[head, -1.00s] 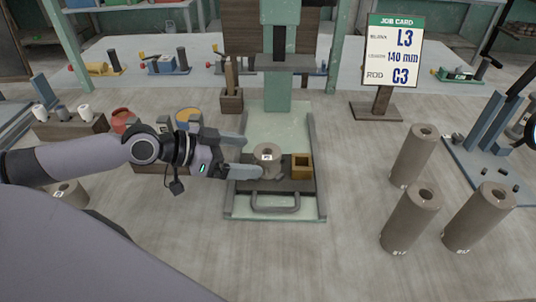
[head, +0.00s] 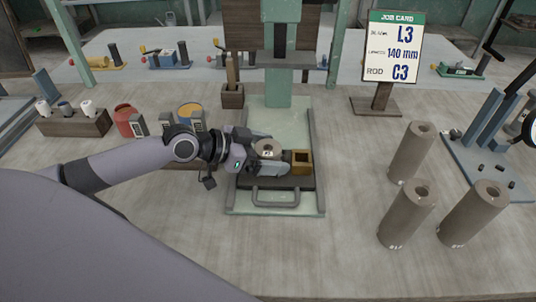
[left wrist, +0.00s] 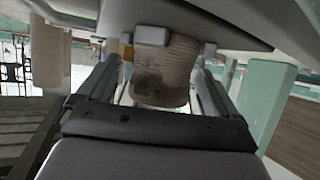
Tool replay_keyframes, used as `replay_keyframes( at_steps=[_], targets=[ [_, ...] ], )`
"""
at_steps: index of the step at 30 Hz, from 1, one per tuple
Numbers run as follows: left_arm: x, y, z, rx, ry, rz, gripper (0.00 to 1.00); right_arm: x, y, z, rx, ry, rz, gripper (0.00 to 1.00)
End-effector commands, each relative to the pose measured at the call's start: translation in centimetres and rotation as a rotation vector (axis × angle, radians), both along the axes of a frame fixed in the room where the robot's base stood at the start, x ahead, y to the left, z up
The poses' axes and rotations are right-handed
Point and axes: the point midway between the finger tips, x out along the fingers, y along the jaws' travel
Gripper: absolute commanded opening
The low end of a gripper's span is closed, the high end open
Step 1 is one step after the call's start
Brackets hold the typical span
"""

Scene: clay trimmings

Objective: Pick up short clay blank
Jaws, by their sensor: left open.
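The short clay blank (head: 267,147) is a grey-brown cylinder with a hole in its top and a small label. It stands on the dark plate (head: 240,181) of the green press-like stand. My left gripper (head: 272,155) is open around it, one finger on the far side and one on the near side, hiding its lower part. In the left wrist view the pale blank (left wrist: 165,72) shows between the two fingers; whether they touch it, I cannot tell. My right gripper is out of view.
A brass square block (head: 301,161) stands just right of the blank. A green upright (head: 279,80) rises behind. Several tall clay cylinders (head: 410,152) stand at the right. A job card (head: 393,47) reads L3, 140 mm, C3.

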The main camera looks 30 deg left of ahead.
Motion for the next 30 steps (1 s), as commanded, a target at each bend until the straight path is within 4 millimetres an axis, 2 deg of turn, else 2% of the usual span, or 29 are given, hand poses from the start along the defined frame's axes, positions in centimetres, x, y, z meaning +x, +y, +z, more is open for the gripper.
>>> replay_keyframes(
  at_steps=[3,5,9,10,22,26,30],
  targets=[
    [0.0,0.0,0.0,0.000,0.000,0.000,0.93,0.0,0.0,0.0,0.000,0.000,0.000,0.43],
    [0.0,0.0,0.0,0.000,0.000,0.000,0.77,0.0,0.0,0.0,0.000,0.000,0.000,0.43],
    [0.0,0.0,0.0,0.000,0.000,0.000,0.31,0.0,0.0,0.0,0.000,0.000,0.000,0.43],
    [0.0,0.0,0.0,-0.001,-0.001,0.000,0.28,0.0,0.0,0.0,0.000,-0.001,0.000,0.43],
    [0.1,0.0,1.0,-0.002,-0.007,0.000,0.28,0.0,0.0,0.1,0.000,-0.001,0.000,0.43],
    [0.1,0.1,2.6,0.001,-0.009,-0.001,0.28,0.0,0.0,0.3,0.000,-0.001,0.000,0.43],
    [0.1,0.0,5.4,0.001,-0.011,-0.002,0.28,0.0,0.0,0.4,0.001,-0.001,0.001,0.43]
  ],
)
